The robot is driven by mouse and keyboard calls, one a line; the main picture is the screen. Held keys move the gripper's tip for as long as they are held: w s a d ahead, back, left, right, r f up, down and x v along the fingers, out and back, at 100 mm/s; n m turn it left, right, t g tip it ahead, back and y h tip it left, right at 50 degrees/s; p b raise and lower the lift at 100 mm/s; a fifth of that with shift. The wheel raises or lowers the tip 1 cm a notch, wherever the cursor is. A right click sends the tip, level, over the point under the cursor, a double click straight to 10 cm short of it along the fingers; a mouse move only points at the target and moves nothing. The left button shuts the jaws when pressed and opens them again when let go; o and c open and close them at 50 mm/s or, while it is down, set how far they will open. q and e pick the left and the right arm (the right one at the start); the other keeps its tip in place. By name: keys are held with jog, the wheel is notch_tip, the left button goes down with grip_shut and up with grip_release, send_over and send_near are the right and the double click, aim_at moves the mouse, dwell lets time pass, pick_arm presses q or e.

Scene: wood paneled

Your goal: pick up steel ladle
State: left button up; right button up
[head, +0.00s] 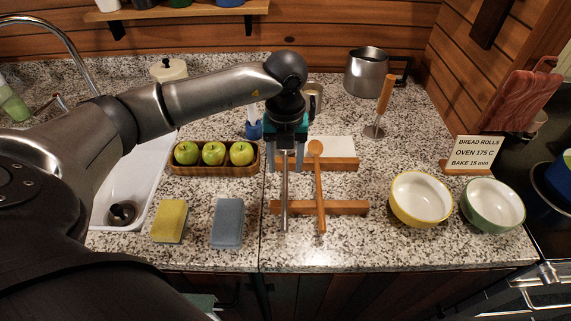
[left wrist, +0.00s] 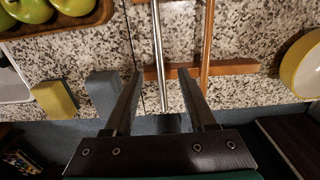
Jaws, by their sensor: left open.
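The steel ladle (head: 284,205) lies on two wooden rest bars, its thin handle pointing toward the counter's front edge. Its far end is hidden behind my left gripper (head: 285,163) in the head view. The left gripper points down over the handle with its fingers apart, one on each side. In the left wrist view the steel handle (left wrist: 158,45) runs between the open fingertips (left wrist: 160,74). I cannot tell how far above the handle the fingertips are. My right gripper is not in view.
A wooden spoon (head: 319,185) lies close to the right of the ladle, across the front rest bar (head: 345,207). An apple tray (head: 215,172), a yellow sponge (head: 169,222) and a blue-grey block (head: 227,223) are left. A yellow bowl (head: 421,200) and green bowl (head: 492,206) are right.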

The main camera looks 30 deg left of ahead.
aim_at(285, 185)
pick_arm(q)
jog(key=shift+f, duration=3.4)
jog(key=shift+a, duration=0.1)
grip_shut()
